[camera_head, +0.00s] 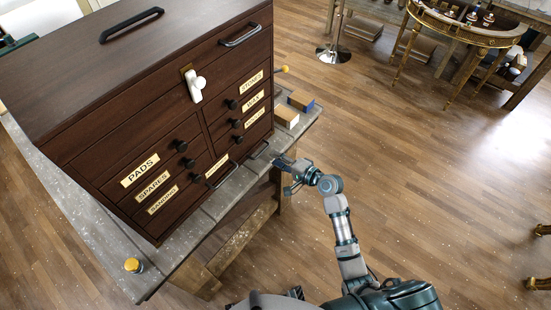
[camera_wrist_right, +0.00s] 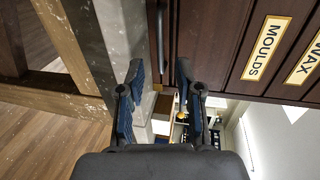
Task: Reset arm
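My right gripper (camera_head: 284,163) is at the front of the dark wooden tool chest (camera_head: 120,85), near its lower right corner. In the right wrist view the two fingers of this gripper (camera_wrist_right: 159,75) are apart with nothing held between them. A black bar handle (camera_wrist_right: 159,38) on the chest lies beyond the fingertips, in line with the gap. No contact with it is visible. My right arm (camera_head: 345,230) reaches up from the bottom right of the head view. I do not make out my left gripper in either view.
The chest stands on a worn grey workbench (camera_head: 95,225). Small blocks (camera_head: 300,101) lie on the bench right of the chest, and a yellow-topped jar (camera_head: 133,265) stands at its near edge. Open wooden floor (camera_head: 420,170) lies to the right. A gilt console (camera_head: 460,30) stands behind.

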